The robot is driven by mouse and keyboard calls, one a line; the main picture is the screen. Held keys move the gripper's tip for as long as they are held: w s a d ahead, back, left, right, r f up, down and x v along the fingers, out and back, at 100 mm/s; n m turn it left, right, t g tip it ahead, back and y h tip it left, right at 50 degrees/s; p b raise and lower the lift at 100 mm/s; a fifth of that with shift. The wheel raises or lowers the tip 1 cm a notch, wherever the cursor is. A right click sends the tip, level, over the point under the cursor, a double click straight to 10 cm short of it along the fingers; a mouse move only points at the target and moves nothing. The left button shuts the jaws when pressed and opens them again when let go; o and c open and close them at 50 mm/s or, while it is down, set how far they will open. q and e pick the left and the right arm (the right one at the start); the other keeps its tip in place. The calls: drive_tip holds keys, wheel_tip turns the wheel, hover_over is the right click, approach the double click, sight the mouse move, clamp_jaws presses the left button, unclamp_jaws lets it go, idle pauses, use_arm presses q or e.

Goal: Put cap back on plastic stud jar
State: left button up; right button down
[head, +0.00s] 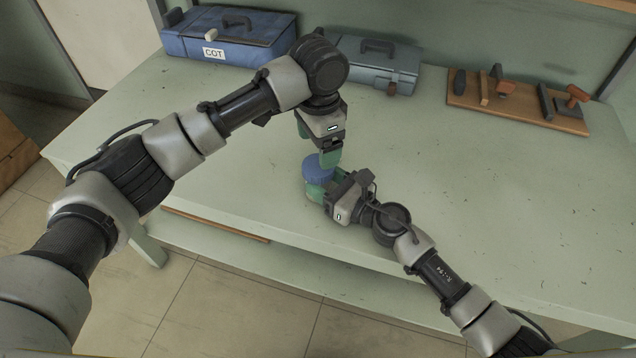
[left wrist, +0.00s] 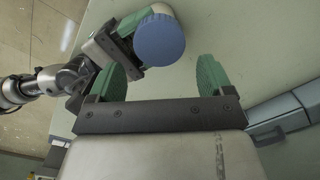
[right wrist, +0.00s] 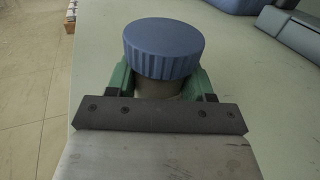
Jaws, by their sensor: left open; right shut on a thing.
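The ribbed blue cap (head: 317,170) sits level on top of the jar near the table's front edge. In the right wrist view the cap (right wrist: 163,48) hides the jar's top, and only a strip of the greyish jar body (right wrist: 160,89) shows below it. I cannot tell how tightly the cap sits. My right gripper (head: 323,190) is shut on the jar body, its green fingers on either side below the cap. My left gripper (head: 316,146) is open and empty just above and behind the cap. In the left wrist view the cap (left wrist: 160,40) lies beyond the open fingers, apart from them.
A blue toolbox (head: 225,35) labelled COT and a grey-blue case (head: 375,65) stand at the table's back. A wooden rack (head: 520,106) with several tools lies at the back right. The pale green table (head: 480,190) is clear to the right and left of the jar.

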sight(318, 180)
use_arm(q)
drive_tip(key=n, duration=0.2)
drive_tip(key=r+n, duration=0.1)
drive_tip(key=n, duration=0.3)
drive_tip(key=r+n, duration=0.1)
drive_tip(key=n, duration=0.2)
drive_tip(key=shift+r, duration=0.15)
drive_tip(key=shift+f, duration=4.05)
drive_tip(key=c, duration=0.7)
drive_tip(key=m, duration=0.3)
drive_tip(key=shift+m, duration=0.4)
drive_tip(key=shift+c, duration=0.2)
drive_tip(key=m, duration=0.4)
